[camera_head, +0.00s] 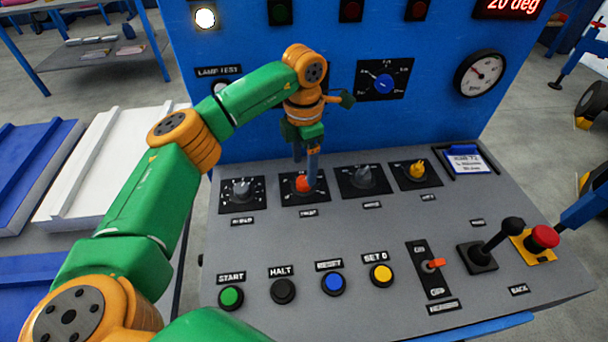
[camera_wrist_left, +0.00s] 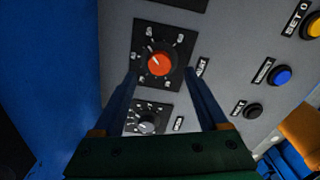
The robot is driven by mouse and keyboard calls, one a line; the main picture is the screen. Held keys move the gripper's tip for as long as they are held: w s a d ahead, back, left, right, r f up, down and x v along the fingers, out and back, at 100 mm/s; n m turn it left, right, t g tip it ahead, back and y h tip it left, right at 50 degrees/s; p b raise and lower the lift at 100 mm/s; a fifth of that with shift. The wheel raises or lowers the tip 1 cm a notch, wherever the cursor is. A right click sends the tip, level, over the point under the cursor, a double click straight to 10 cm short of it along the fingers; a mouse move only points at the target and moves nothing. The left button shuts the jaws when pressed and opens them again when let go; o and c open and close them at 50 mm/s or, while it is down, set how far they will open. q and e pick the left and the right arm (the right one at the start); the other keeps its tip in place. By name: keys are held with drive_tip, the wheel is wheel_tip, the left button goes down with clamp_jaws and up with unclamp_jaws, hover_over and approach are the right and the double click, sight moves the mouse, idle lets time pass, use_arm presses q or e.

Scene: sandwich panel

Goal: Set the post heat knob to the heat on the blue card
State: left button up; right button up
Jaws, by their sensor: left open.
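A red knob (camera_head: 303,184) on a black dial plate is second from the left in the row of knobs on the grey desk. Its label is too small to read surely. My left gripper (camera_head: 312,170) is open and points down at this knob. In the left wrist view the red knob (camera_wrist_left: 160,64) lies between the two fingertips (camera_wrist_left: 164,72), with gaps at both sides; its pale pointer line aims up and left. Contact cannot be told. The card (camera_head: 465,160), white with a blue header, lies at the desk's back right; its writing is unreadable. My right gripper is out of view.
A grey-black knob (camera_head: 241,190) is left of the red one; a grey knob (camera_head: 364,177) and a yellow knob (camera_head: 416,170) are right. Push buttons, including a blue one (camera_head: 333,283), a black lever (camera_head: 500,235) and a red mushroom button (camera_head: 542,237) stand nearer the front.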

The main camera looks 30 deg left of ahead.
sight(304, 180)
use_arm(q)
wheel_tip(304, 180, down, 4)
drive_tip(key=shift+f, duration=0.2)
clamp_jaws()
drive_tip(key=m, duration=0.3)
idle(0.3)
unclamp_jaws()
drive_tip(key=shift+r, duration=0.15)
wheel_tip(304, 180, up, 7)
drive_tip(key=shift+f, duration=0.1)
